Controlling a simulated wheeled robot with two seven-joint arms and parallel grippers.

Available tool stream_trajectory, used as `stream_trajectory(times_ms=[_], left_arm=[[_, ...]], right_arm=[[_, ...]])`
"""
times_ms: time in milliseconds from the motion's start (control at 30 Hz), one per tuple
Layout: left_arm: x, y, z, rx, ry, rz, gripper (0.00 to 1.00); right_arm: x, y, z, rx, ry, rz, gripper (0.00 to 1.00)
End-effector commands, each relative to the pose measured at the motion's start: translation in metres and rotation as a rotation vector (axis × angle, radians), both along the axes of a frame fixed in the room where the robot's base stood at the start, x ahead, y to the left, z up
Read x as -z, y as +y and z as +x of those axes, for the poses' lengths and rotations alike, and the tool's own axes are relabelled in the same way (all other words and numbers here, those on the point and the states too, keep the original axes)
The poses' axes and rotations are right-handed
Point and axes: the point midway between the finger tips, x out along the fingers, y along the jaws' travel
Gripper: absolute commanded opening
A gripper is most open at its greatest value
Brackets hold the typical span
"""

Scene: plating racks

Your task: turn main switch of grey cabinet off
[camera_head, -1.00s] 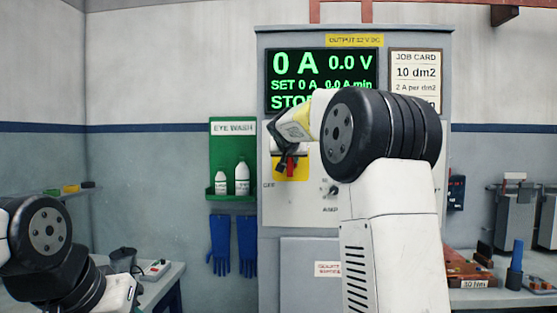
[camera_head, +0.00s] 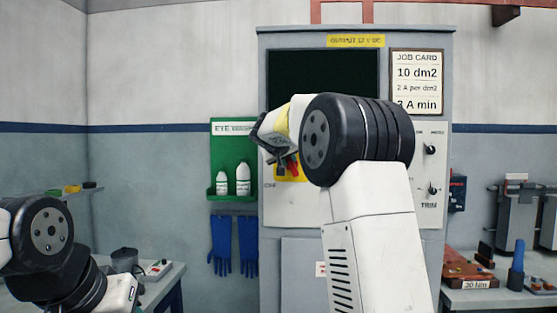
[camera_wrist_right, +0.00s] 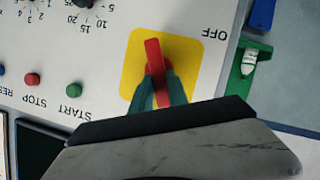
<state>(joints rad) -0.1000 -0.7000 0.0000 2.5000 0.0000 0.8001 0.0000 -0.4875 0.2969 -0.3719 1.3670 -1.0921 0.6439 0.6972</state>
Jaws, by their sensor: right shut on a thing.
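The grey cabinet (camera_head: 288,262) stands ahead with its dark display (camera_head: 322,80) blank. Its main switch is a red handle on a yellow plate, partly hidden behind my right wrist in the head view. In the right wrist view the red handle (camera_wrist_right: 153,57) stands on the yellow plate (camera_wrist_right: 190,68), with the OFF label (camera_wrist_right: 215,34) to the right. My right gripper (camera_wrist_right: 160,90) is shut on the red handle, one green finger on each side. In the head view my left arm is at the lower left; its fingers do not show.
Knobs (camera_head: 430,149), a green START button (camera_wrist_right: 74,90) and a red STOP button (camera_wrist_right: 32,79) are on the panel. A green eye wash shelf (camera_head: 218,150) hangs left of the cabinet, above blue gloves (camera_head: 220,245). Benches stand on both sides.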

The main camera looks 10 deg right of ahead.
Motion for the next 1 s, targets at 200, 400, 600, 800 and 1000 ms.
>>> stream_trajectory(times_ms=[200, 400, 600, 800, 1000], left_arm=[[0.0, 0.0, 0.0, 0.0, 0.0, 0.0, 0.36], [0.0, 0.0, 0.0, 0.0, 0.0, 0.0, 0.36], [0.0, 0.0, 0.0, 0.0, 0.0, 0.0, 0.36], [0.0, 0.0, 0.0, 0.0, 0.0, 0.0, 0.36], [0.0, 0.0, 0.0, 0.0, 0.0, 0.0, 0.36]], right_arm=[[0.006, 0.004, 0.002, 0.001, 0.064, -0.201, 0.0], [0.009, 0.006, 0.003, 0.002, 0.117, -0.385, 0.0], [0.012, 0.008, 0.003, 0.002, 0.169, -0.568, 0.0], [0.016, 0.009, 0.003, 0.003, 0.221, -0.745, 0.0], [0.019, 0.009, 0.004, 0.003, 0.265, -0.898, 0.0]])
